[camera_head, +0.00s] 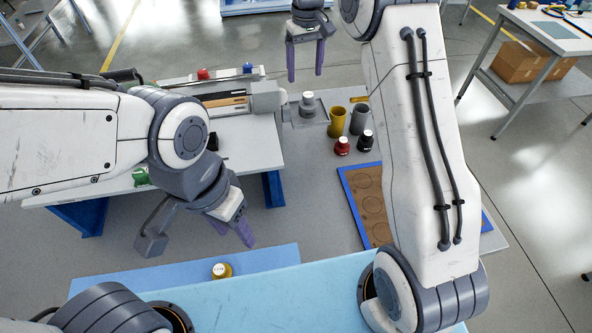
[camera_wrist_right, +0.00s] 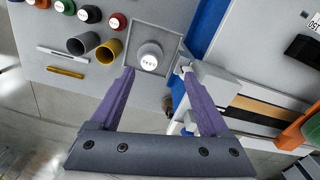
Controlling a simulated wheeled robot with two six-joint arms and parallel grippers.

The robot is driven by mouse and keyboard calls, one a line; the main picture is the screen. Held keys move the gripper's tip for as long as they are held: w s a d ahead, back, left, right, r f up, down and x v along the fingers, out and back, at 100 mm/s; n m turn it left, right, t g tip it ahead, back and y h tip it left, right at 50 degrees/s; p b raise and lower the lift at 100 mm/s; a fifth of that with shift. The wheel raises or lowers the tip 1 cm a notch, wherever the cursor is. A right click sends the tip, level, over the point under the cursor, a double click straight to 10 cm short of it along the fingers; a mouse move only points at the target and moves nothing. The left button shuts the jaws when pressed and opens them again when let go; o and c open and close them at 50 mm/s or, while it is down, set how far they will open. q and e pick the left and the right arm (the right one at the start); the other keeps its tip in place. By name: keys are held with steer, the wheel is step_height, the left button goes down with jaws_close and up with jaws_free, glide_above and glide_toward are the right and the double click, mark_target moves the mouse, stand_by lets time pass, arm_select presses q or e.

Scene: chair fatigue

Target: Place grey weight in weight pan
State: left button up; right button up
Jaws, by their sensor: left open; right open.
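The grey weight (camera_head: 308,103), a knobbed piece with a pale labelled top, stands upright in the square grey weight pan (camera_head: 321,118). In the right wrist view the grey weight (camera_wrist_right: 149,60) sits inside the rim of the pan (camera_wrist_right: 176,40). My right gripper (camera_head: 305,76) is open and empty above and beyond the weight in the head view. In the right wrist view, my right gripper's fingertips (camera_wrist_right: 157,71) lie on either side of the weight in the picture, not visibly touching it. My left gripper (camera_head: 231,233) is open and empty at lower left, far from the weight.
A yellow cup (camera_head: 336,121) and a grey cup (camera_head: 359,119) stand right of the pan. A red weight (camera_head: 342,146) and a black weight (camera_head: 366,140) are nearer. The test rig (camera_head: 222,98) lies left.

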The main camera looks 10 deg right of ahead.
steer(key=s+a+r+n, duration=0.1)
steer(key=s+a+r, duration=0.1)
steer(key=s+a, duration=0.55)
steer(key=s+a+r+n, duration=0.2)
steer(key=s+a, duration=0.2)
steer(key=s, duration=0.7)
steer(key=s+f+n, duration=0.1)
steer(key=s+f, duration=0.1)
steer(key=s, duration=0.8)
steer(key=s+f+y, duration=0.1)
steer(key=s+f, duration=0.1)
steer(key=s, duration=0.8)
steer(key=shift+s+d+f+n, duration=0.3)
steer(key=shift+d+f+n, duration=0.05)
steer(key=shift+d+n, duration=0.1)
steer(key=shift+f, duration=0.15)
step_height(320, 180, down, 4)
steer(key=b, duration=0.4)
steer(key=shift+f+b, duration=0.2)
steer(key=shift+b, duration=0.15)
